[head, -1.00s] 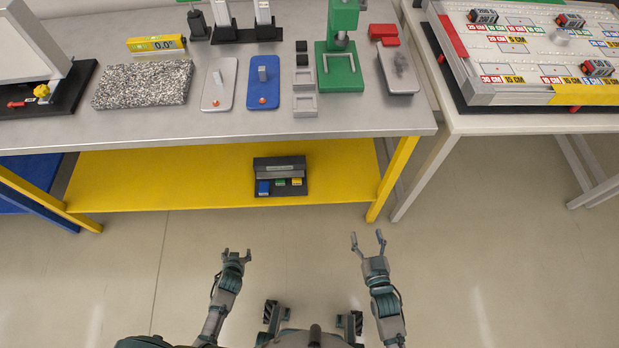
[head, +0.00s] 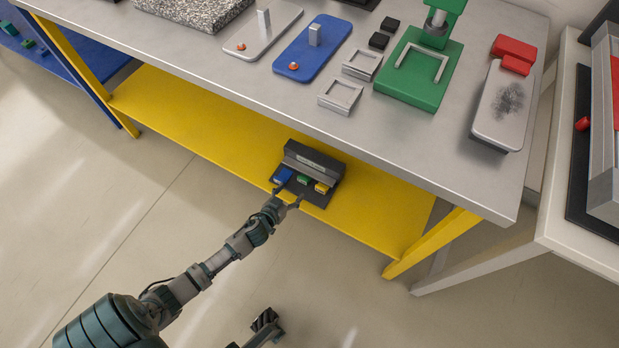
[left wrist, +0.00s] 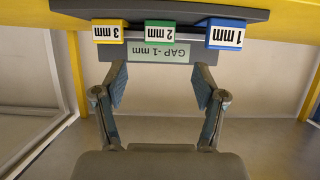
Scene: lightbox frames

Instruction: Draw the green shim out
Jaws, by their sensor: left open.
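The green shim (head: 303,180), marked 2 mm, sits in a dark holder (head: 318,164) on the yellow lower shelf, between the blue and yellow shims. In the left wrist view the green shim (left wrist: 165,31) lies ahead of my left gripper (left wrist: 160,85), roughly centred between its fingers. The left gripper (head: 286,198) is open and empty, close in front of the holder. The fingers appear apart from the shim.
The blue 1 mm shim (left wrist: 226,34) and yellow 3 mm shim (left wrist: 108,32) flank the green one. The steel bench top (head: 300,85) overhangs the yellow shelf (head: 205,110). A yellow leg (head: 432,243) stands to the right. The floor in front is clear.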

